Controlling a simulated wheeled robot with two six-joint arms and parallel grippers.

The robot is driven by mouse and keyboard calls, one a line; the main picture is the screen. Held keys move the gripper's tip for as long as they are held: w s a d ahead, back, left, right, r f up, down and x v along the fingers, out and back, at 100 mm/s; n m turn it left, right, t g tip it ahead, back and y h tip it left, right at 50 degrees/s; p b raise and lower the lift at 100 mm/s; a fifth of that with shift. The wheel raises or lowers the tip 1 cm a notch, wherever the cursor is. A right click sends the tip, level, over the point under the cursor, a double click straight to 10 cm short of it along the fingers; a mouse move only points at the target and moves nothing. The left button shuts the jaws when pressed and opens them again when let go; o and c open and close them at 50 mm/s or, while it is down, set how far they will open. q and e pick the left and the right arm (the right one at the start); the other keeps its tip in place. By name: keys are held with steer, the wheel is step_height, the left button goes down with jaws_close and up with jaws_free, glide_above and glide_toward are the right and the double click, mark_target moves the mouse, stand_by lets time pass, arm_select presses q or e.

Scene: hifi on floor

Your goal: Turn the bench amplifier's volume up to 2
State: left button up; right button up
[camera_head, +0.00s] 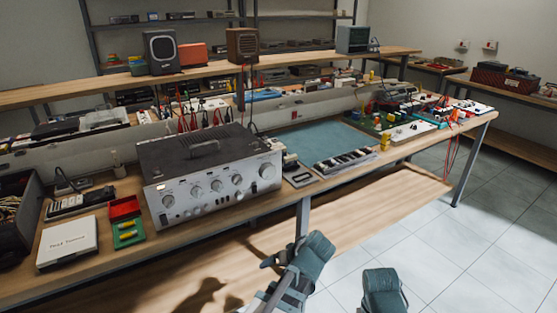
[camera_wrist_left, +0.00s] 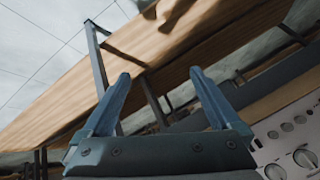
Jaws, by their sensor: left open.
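The bench amplifier (camera_head: 205,165) is a silver-fronted unit with a dark top and handle, standing on the workbench. Its front panel has a row of several round knobs, with the largest knob (camera_head: 267,171) at the right end. Knob labels and pointer settings are too small to read. My left gripper (camera_head: 272,259) is below and in front of the amplifier's right end, apart from it. In the left wrist view its two blue fingers (camera_wrist_left: 160,90) are spread with nothing between them. Part of the amplifier's panel (camera_wrist_left: 290,143) with knobs shows at lower right there.
The wooden workbench (camera_head: 100,275) carries a red bin (camera_head: 124,207), a white box (camera_head: 67,242) and a small keyboard (camera_head: 346,161) beside a teal mat (camera_head: 318,140). A bench leg (camera_head: 302,218) stands near my left gripper. The tiled floor (camera_head: 420,225) at right is clear.

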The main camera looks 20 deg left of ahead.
arm_select(q)
steer(key=w+d+r+n+t+y, duration=0.1)
steer(key=w+r+n+t+y, duration=0.2)
steer(key=r, duration=0.6)
steer(key=w+d+r+n+t+y, duration=0.1)
steer(key=w+r+n+t+y, duration=0.3)
steer(key=r, duration=0.6)
steer(key=shift+w+t+y, duration=0.4)
steer(key=shift+w, duration=0.65)
